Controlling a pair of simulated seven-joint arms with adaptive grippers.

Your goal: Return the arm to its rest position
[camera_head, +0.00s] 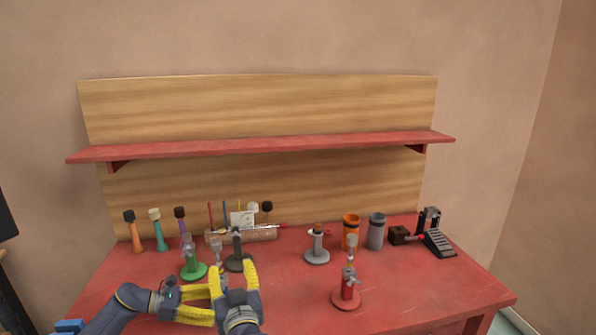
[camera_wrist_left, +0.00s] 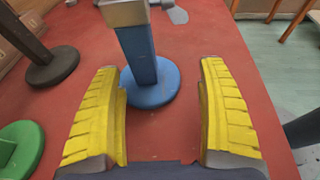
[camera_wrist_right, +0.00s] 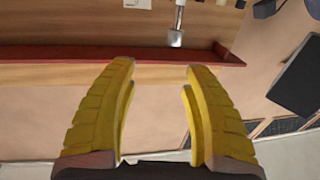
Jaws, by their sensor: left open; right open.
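My right gripper (camera_head: 232,270) is in the lower middle of the head view, over the red table's front part. Its yellow fingers are apart with nothing between them; the right wrist view also shows it open and empty (camera_wrist_right: 160,75). My left gripper (camera_head: 212,303) comes in from the left, close beside the right one, partly overlapped by it. In the left wrist view its fingers (camera_wrist_left: 163,80) are spread. A blue post on a round blue base (camera_wrist_left: 150,85) stands ahead of and between these fingers. I cannot tell whether they touch it.
The red table (camera_head: 290,290) holds a green stand (camera_head: 193,271), a dark stand (camera_head: 237,262), a grey stand (camera_head: 317,256), a red stand (camera_head: 347,297), orange (camera_head: 350,232) and grey (camera_head: 376,231) cups, and a black pedal (camera_head: 438,243). A red shelf (camera_head: 260,146) runs behind.

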